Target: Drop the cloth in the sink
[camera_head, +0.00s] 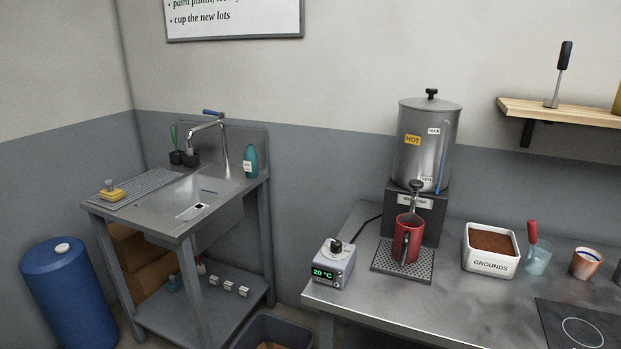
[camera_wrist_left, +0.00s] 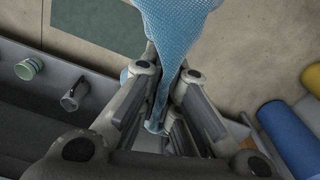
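The sink (camera_head: 215,184) is a steel basin set in a metal stand at the left of the head view, with a tall faucet (camera_head: 222,145) behind it. The light blue cloth (camera_wrist_left: 178,22) shows in the left wrist view. It narrows to a thin strip between the fingers of my left gripper (camera_wrist_left: 168,82), which looks shut on it. Neither the cloth nor my left gripper shows in the head view. My right gripper is in neither view.
A ribbed drainboard with a yellow sponge-like brush (camera_head: 112,193) is left of the basin. A teal bottle (camera_head: 250,161) stands behind it. A blue drum (camera_head: 66,298) and a dark bin (camera_head: 272,336) stand on the floor. The counter (camera_head: 385,296) at right holds an urn and red mug.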

